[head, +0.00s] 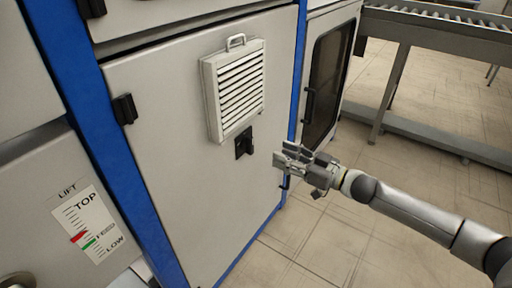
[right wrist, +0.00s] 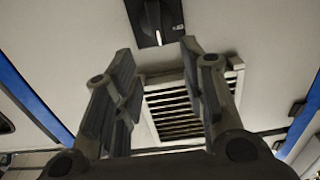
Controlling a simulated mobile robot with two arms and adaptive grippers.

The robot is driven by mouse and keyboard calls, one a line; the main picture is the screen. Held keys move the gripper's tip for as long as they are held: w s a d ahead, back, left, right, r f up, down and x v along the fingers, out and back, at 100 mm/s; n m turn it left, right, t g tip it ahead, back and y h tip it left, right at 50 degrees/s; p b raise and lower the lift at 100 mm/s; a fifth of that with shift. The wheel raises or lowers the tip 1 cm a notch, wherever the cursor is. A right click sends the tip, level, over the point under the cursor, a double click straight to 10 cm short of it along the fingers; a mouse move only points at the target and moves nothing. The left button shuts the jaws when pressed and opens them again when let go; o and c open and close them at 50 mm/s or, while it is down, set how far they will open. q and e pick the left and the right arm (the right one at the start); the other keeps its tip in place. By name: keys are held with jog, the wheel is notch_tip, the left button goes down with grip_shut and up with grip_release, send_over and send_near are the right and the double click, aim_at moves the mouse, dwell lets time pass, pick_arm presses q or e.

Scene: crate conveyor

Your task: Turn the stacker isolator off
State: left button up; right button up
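The isolator is a black rotary switch (head: 244,142) on the light grey cabinet door, just below the louvred vent. In the right wrist view the black switch (right wrist: 155,20) is at the top edge, partly cut off. Its grey handle lies roughly along the vertical of that picture. My right gripper (head: 284,156) is to the right of the switch in the head view, apart from it. In the right wrist view the gripper (right wrist: 158,52) has its two fingers spread with nothing between them; the switch shows beyond their tips. My left gripper is not in view.
The louvred vent (head: 236,88) juts from the door (head: 170,150) above the switch. A black latch (head: 124,108) is at the door's left, and blue posts (head: 112,165) frame it. A lift scale (head: 86,224) is at left. A conveyor (head: 440,28) stands at right over open floor.

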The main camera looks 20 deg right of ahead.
aim_at(253, 141)
jog(key=b+x, duration=0.1)
jog(key=x, duration=0.8)
jog(key=shift+w, duration=0.15)
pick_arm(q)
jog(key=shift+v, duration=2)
pick_arm(e)
jog(key=shift+w+a, duration=0.4)
jog(key=shift+c, duration=0.4)
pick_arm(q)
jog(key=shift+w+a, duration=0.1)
pick_arm(e)
grip_shut()
